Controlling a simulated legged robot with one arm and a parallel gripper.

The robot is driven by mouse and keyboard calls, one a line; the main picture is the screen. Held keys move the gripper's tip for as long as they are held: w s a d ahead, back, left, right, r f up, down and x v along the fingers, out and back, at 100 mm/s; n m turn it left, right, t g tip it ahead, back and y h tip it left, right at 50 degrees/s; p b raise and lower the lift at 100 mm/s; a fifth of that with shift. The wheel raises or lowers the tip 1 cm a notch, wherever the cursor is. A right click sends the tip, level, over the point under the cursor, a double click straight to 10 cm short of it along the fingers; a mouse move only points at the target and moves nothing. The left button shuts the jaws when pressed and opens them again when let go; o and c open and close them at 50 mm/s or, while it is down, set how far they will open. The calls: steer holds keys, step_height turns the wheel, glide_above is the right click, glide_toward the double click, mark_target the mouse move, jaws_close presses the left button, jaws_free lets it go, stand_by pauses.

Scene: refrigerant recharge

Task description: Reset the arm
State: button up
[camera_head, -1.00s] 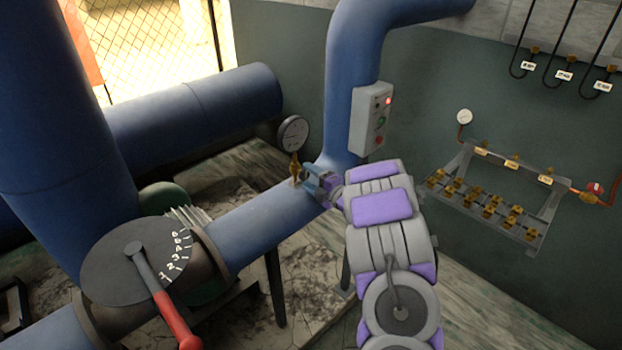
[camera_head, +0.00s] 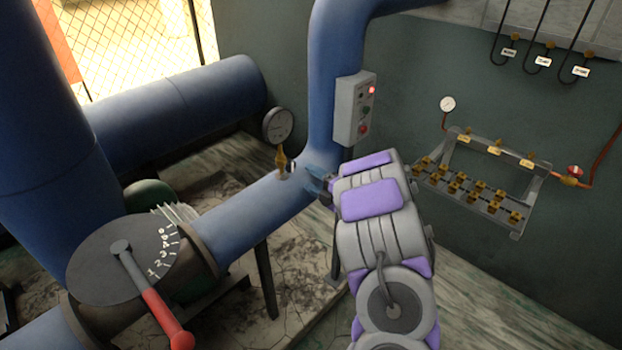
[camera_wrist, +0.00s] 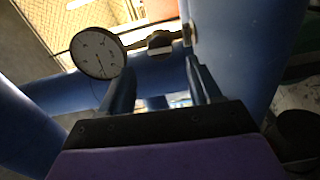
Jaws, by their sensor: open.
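My arm reaches forward in the head view, and my gripper (camera_head: 318,186) is near the blue pipe (camera_head: 262,212), just right of a brass valve fitting (camera_head: 283,162). A round pressure gauge (camera_head: 278,125) stands on that fitting. In the wrist view my gripper (camera_wrist: 160,85) is open, with its two dark fingers apart and nothing visible between them. The gauge (camera_wrist: 97,52) shows beyond the fingers to the upper left, and its stem runs right to the fitting. Part of my gripper is hidden behind my wrist in the head view.
A control box (camera_head: 354,108) with a lit red light is on the wall behind. A manifold rack (camera_head: 475,185) with brass fittings and hoses above (camera_head: 543,50) are at the right. A dial with a red-handled lever (camera_head: 160,310) is at the lower left.

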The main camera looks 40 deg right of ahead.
steer(key=shift+w+r, duration=0.1)
stand_by(0.3)
step_height(320, 180, up, 4)
steer(key=w+d+m+g+h, duration=0.1)
steer(key=w+m+g+h, duration=0.1)
steer(key=m+g+h, duration=0.25)
steer(key=s+a+r+m+g+h, duration=0.4)
steer(key=a+m, duration=0.1)
steer(key=m, duration=0.2)
steer(key=s+a+m+g+y, duration=0.3)
steer(key=s+a+g, duration=0.2)
steer(key=s+a, duration=1.1)
steer(key=s+a+f+m+g+y, duration=0.1)
steer(key=s+a+m+g+y, duration=0.2)
steer(key=s+a, duration=1.4)
steer(key=g+y, duration=0.1)
steer(key=g, duration=0.2)
steer(key=shift+a+f+m, duration=0.15)
steer(key=shift+f+m, duration=0.1)
steer(key=shift+m, duration=0.1)
